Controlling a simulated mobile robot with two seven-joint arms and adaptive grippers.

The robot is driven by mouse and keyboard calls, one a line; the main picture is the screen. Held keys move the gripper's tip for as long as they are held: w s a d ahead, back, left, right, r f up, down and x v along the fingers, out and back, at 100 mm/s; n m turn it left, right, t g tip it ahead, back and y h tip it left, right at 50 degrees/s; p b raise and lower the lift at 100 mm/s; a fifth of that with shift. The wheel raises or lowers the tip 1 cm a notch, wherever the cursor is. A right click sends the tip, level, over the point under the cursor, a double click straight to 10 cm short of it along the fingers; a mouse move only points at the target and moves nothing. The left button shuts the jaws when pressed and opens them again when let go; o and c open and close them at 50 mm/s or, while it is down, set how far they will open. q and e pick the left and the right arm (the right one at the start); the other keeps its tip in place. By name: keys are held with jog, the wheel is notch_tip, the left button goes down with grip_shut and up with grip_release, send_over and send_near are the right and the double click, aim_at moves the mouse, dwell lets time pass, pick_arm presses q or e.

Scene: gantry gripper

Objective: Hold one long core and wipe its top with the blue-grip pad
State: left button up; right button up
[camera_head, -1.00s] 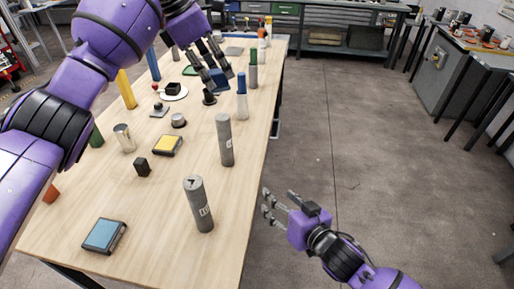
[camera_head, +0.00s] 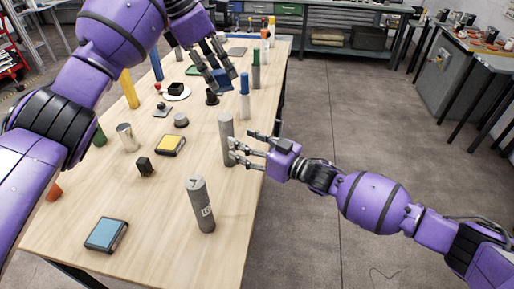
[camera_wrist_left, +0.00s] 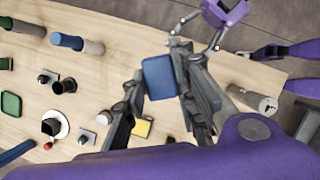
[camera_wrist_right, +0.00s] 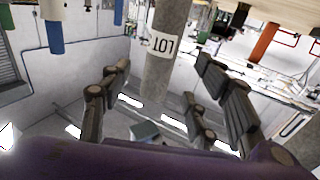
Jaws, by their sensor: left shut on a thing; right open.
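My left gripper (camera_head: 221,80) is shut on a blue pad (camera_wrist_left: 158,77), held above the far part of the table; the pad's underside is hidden. One grey long core (camera_head: 226,137) stands upright near the table's right edge. My right gripper (camera_head: 238,147) is open at this core, its fingers reaching in from the right. In the right wrist view the core (camera_wrist_right: 165,50), with a white label, stands between the open fingers; I cannot tell if they touch it. A second grey long core (camera_head: 200,205) stands upright nearer the front, apart from both grippers.
A yellow-topped block (camera_head: 170,145), a small black block (camera_head: 145,166) and a light-blue-topped block (camera_head: 106,234) lie on the wooden table (camera_head: 150,215). A blue-and-white cylinder (camera_head: 244,98) stands just behind the far core.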

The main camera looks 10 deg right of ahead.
aim_at(233, 136)
jog(key=x, duration=0.7)
jog(key=shift+a, duration=0.15)
jog(key=shift+c, duration=0.4)
grip_shut()
